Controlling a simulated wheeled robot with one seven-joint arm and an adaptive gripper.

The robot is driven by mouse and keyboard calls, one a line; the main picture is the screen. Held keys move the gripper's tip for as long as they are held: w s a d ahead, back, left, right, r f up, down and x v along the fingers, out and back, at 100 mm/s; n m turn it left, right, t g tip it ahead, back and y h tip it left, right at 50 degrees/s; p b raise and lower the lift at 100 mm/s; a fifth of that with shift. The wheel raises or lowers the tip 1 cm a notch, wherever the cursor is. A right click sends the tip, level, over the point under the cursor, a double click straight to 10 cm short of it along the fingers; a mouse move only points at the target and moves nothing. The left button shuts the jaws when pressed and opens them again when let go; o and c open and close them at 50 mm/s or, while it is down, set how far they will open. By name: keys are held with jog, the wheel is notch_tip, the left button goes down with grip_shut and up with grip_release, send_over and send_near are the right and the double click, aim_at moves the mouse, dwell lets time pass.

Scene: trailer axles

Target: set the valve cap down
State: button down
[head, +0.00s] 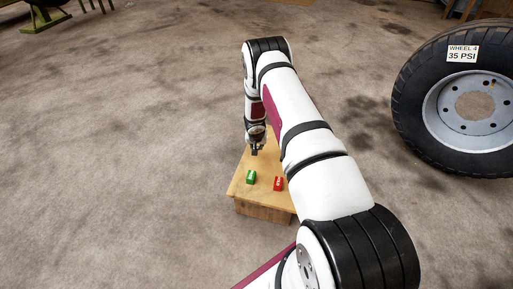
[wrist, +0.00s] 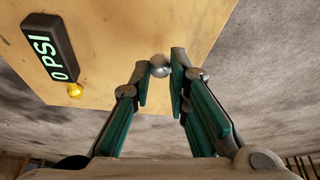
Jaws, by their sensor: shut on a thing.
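The valve cap (wrist: 160,67) looks like a small, rounded grey piece. In the wrist view it sits between the fingertips of my gripper (wrist: 161,74), which is shut on it. The wooden top (wrist: 120,40) lies beyond the fingertips in that view; I cannot tell whether the cap touches it. In the head view my gripper (head: 256,151) is over the back part of the wooden box (head: 262,212), and the cap is too small to make out there.
A black gauge (wrist: 50,47) reading 0 PSI, with a yellow knob (wrist: 75,90), is at left in the wrist view. A wheel (head: 428,128) marked WHEEL 4, 35 PSI stands right.

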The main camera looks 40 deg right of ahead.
jog(key=shift+w+p, duration=0.15)
jog(key=shift+p, duration=0.35)
jog(key=shift+f+b, duration=0.75)
jog(key=shift+f, duration=1.1)
jog(key=c, duration=1.5)
grip_release()
jog(key=shift+f, duration=0.1)
jog(key=shift+c, duration=0.2)
